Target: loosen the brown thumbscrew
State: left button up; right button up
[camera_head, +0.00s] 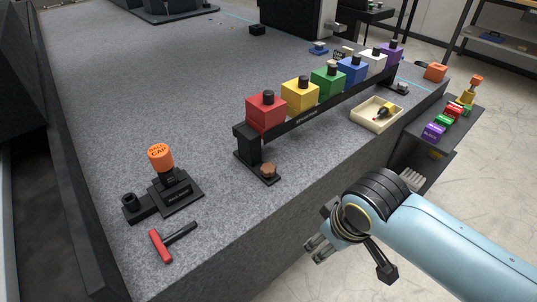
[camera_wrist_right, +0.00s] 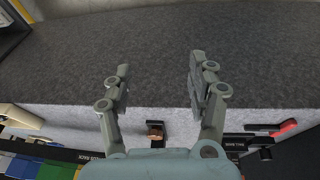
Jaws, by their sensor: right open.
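The brown thumbscrew (camera_head: 268,171) sits on the foot of the black rack stand (camera_head: 248,148) at the near end of the rack. In the right wrist view, the thumbscrew (camera_wrist_right: 155,130) shows low between the two fingers. My right gripper (camera_head: 315,247) is open and empty, beside the granite bed's front edge, apart from the thumbscrew and to its lower right in the head view. Its spread fingers (camera_wrist_right: 158,76) fill the middle of the right wrist view. My left gripper is not in view.
Red (camera_head: 266,111), yellow (camera_head: 300,95), green, blue, white and purple blocks stand along the rack. A cream tray (camera_head: 362,122) lies right of it. An orange-capped post (camera_head: 160,156) and a red-handled tool (camera_head: 160,246) are at left. Bare granite (camera_head: 150,90) lies behind.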

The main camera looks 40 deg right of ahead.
jog(key=w+r+m+p, duration=0.1)
jog(key=w+r+p, duration=0.1)
jog(key=w+r, duration=0.5)
jog(key=m+t+p, duration=0.1)
jog(key=m+p, duration=0.1)
jog(key=m, duration=0.2)
send_near(268, 168)
jog(key=shift+h, duration=0.4)
jog(key=b+x, duration=0.1)
jog(key=x, duration=0.4)
jog(key=b+x, duration=0.1)
jog(key=x, duration=0.1)
jog(key=shift+w+a+f+b, duration=0.1)
jog(key=shift+a+f+b, duration=0.15)
jog(key=shift+f+b, duration=0.15)
jog(key=shift+w+d+f, duration=0.1)
jog(key=shift+w+f, duration=0.1)
jog(key=shift+f, duration=0.3)
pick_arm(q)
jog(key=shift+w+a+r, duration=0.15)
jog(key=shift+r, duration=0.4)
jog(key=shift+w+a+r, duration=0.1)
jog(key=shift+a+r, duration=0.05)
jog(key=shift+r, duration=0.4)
pick_arm(e)
jog(key=c, duration=1.1)
